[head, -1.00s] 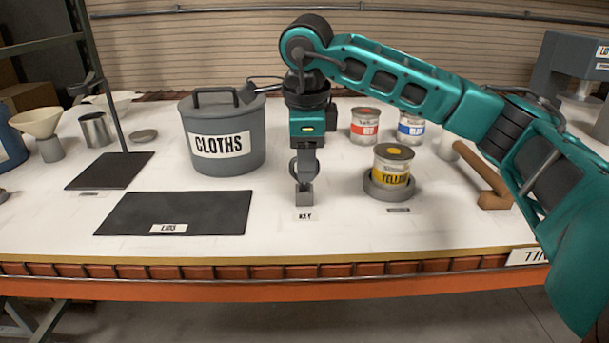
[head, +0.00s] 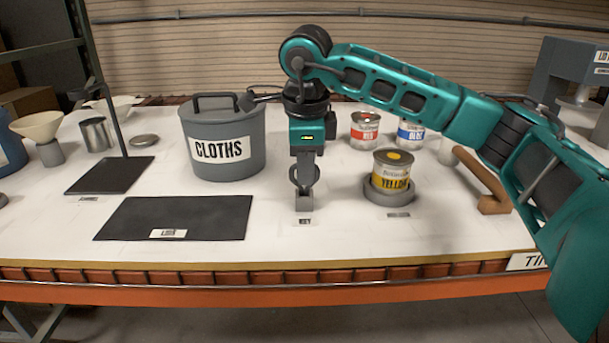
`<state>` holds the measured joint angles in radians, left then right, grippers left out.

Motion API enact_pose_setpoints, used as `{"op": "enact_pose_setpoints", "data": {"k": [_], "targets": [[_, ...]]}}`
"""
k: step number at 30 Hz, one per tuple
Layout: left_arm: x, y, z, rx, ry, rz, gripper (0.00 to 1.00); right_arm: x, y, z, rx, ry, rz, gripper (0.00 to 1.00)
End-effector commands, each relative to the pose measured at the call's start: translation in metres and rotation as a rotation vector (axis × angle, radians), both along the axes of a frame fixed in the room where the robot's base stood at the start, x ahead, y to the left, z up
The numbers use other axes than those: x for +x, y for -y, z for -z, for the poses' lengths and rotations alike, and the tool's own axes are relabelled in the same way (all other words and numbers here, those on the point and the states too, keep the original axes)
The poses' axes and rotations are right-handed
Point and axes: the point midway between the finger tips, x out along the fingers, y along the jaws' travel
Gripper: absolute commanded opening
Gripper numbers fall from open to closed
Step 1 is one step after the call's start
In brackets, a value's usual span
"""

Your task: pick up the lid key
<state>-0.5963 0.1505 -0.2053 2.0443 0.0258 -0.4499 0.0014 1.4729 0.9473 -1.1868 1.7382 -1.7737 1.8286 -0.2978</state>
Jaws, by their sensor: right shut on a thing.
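The lid key (head: 316,175) is a small grey piece with a ring-shaped part, upright at a small grey block (head: 304,202) behind the KEY label (head: 305,222). My right gripper (head: 305,168) points straight down from above and is shut on the lid key. Its fingers hide part of the key. I cannot tell whether the key is clear of the block. My left gripper is not in view.
The CLOTHS bin (head: 222,130) stands left of my gripper. The yellow tin (head: 392,172) sits in a grey round holder to the right. Red (head: 365,131) and blue (head: 410,133) tins stand behind. A brown mallet-like tool (head: 494,203) lies farther right. A dark LIDS mat (head: 190,210) lies front left.

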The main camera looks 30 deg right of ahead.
Motion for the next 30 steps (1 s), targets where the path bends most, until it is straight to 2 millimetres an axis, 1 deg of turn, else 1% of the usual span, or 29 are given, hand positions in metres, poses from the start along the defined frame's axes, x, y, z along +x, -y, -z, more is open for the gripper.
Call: {"op": "enact_pose_setpoints", "data": {"k": [5,8,11,14,17,19,21,24,27,30], "targets": [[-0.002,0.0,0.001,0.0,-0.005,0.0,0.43,0.001,0.0,-0.004,0.0,0.005,0.002,0.0],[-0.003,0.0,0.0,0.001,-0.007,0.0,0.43,0.001,0.0,-0.012,0.001,0.007,0.002,0.0],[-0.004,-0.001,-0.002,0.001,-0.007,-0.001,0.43,0.002,0.0,-0.025,0.0,0.008,0.002,0.0],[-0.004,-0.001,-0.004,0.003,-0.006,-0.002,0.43,0.002,0.0,-0.045,0.001,0.009,0.002,0.0],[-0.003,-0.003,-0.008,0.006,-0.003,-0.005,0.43,0.002,-0.001,-0.073,0.002,0.009,0.001,0.0],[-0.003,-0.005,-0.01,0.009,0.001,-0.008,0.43,0.001,-0.001,-0.094,0.002,0.009,0.0,0.0],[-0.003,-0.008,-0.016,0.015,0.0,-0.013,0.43,0.001,0.0,-0.119,0.001,0.01,0.002,0.0],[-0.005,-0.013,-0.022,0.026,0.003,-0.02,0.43,0.001,0.0,-0.147,-0.001,0.009,0.002,0.0],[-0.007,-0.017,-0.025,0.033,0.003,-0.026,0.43,0.001,0.0,-0.169,-0.001,0.006,0.002,0.0],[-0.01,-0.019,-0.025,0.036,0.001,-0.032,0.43,0.001,0.0,-0.185,-0.001,0.005,0.002,0.0]]}}
